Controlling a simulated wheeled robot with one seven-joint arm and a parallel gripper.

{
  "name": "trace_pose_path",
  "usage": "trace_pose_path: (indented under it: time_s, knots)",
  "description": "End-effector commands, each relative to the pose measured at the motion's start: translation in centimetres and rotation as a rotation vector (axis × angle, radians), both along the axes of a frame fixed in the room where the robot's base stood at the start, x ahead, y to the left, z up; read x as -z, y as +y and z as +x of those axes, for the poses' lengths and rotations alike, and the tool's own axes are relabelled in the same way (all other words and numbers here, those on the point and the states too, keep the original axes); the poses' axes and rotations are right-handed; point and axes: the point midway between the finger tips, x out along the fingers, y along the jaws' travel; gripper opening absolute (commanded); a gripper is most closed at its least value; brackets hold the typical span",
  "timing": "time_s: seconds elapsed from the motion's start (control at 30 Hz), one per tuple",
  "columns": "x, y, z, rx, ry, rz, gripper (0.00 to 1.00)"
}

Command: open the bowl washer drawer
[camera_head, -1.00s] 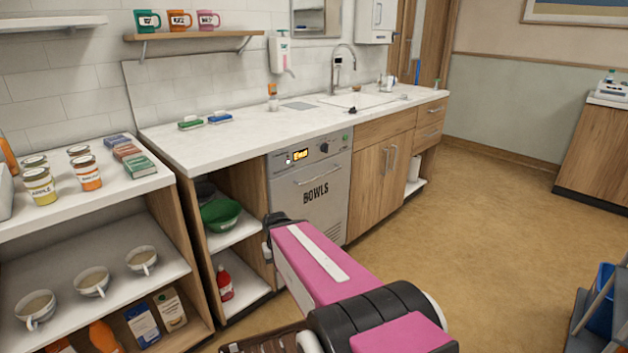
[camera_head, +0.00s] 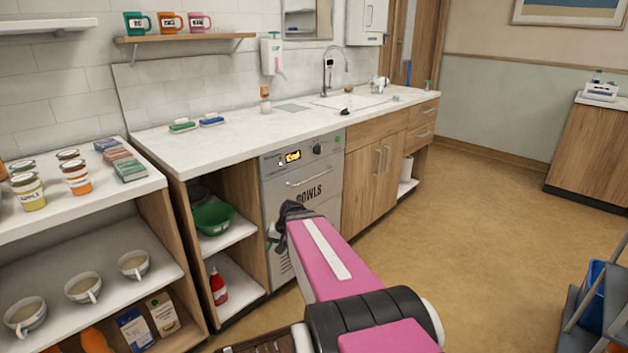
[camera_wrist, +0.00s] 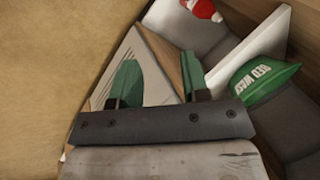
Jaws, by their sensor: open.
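The bowl washer (camera_head: 328,211) is a grey metal front with a lit display, a knob and the word BOWLS, set under the counter. Its drawer looks shut. The bar handle (camera_head: 309,177) runs across its upper part, and nothing holds it. My gripper (camera_head: 288,210) is in front of the washer's left side, below the handle, and covers part of the lettering. In the wrist view my gripper (camera_wrist: 160,78) shows two green fingertips, apart and empty, over a pale panel. I cannot tell how far the fingertips are from the washer front.
Jars and cups stand on the left shelving (camera_head: 166,184). The floor (camera_head: 480,230) in front is clear; a cart (camera_head: 600,310) stands lower right.

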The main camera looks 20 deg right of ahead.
Motion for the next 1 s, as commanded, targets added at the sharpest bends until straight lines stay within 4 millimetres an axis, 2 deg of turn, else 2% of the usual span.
trace_pose_path:
  time_s: [0.03,0.1,0.27,0.4,0.6,0.7,0.83,1.0]
  knots:
    - [-0.4,-1.7,2.4,0.057,-0.036,0.064,0.42]
    - [-1.3,-3.7,4.6,0.133,-0.086,0.155,0.42]
    - [-3.9,-9.5,9.6,0.309,-0.216,0.353,0.42]
    - [-6.8,-16.0,13.2,0.467,-0.342,0.515,0.42]
    - [-10.7,-25.5,16.0,0.661,-0.506,0.705,0.42]
    - [-12.1,-28.8,16.5,0.723,-0.562,0.764,0.42]
    - [-13.0,-30.9,16.7,0.762,-0.599,0.803,0.42]
    - [-13.0,-30.8,17.7,0.769,-0.605,0.811,0.42]
